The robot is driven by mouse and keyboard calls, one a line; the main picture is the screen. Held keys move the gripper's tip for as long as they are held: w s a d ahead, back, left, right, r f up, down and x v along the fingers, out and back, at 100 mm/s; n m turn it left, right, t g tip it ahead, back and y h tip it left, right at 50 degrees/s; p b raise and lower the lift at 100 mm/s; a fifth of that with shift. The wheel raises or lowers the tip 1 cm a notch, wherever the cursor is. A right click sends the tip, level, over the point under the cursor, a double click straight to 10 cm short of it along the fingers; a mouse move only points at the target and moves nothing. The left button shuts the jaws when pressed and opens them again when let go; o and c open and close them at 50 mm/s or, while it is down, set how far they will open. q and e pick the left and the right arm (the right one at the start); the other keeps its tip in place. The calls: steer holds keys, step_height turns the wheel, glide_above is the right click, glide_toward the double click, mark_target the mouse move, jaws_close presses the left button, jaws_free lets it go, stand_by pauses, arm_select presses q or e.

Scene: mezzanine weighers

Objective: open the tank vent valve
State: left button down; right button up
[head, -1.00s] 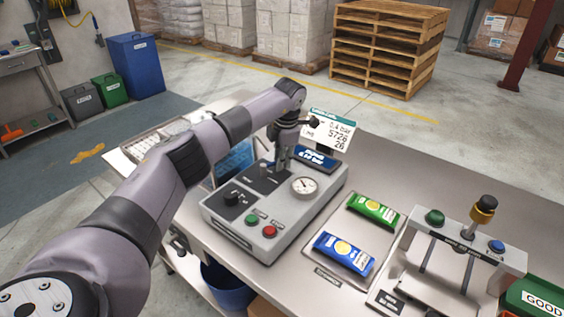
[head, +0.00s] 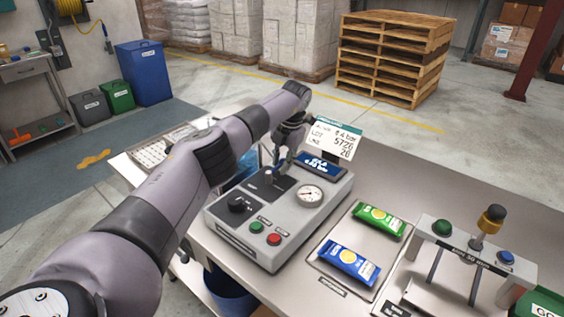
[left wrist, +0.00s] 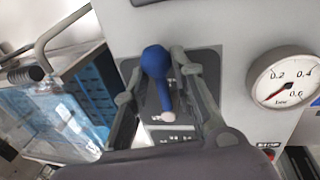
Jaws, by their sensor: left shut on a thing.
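The valve's blue lever handle (left wrist: 158,66) stands on a dark plate on the grey control box, with its shaft running down to a pale pivot in the left wrist view. My left gripper (left wrist: 160,78) has one finger on each side of this handle and is shut on it. In the head view my left gripper (head: 286,158) reaches down to the back of the control box (head: 240,250), and the handle is mostly hidden by the fingers. My right gripper is not in view.
A round gauge (head: 309,196) shows right of the gripper. The box also carries a black knob (head: 240,204), a green button (head: 256,227) and a red button (head: 274,239). A sign (head: 334,139) stands close behind. Blue and green packets lie on a tray (head: 322,258) at right.

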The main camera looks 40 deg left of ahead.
arm_select(q)
steer(key=shift+a+r, duration=0.1)
steer(key=shift+r, duration=0.05)
steer(key=c, duration=1.3)
jaws_free()
steer(key=shift+c, duration=0.2)
step_height(320, 180, up, 12)
steer(key=d, duration=0.2)
steer(key=shift+d+f, duration=0.15)
steer(key=shift+f, duration=0.05)
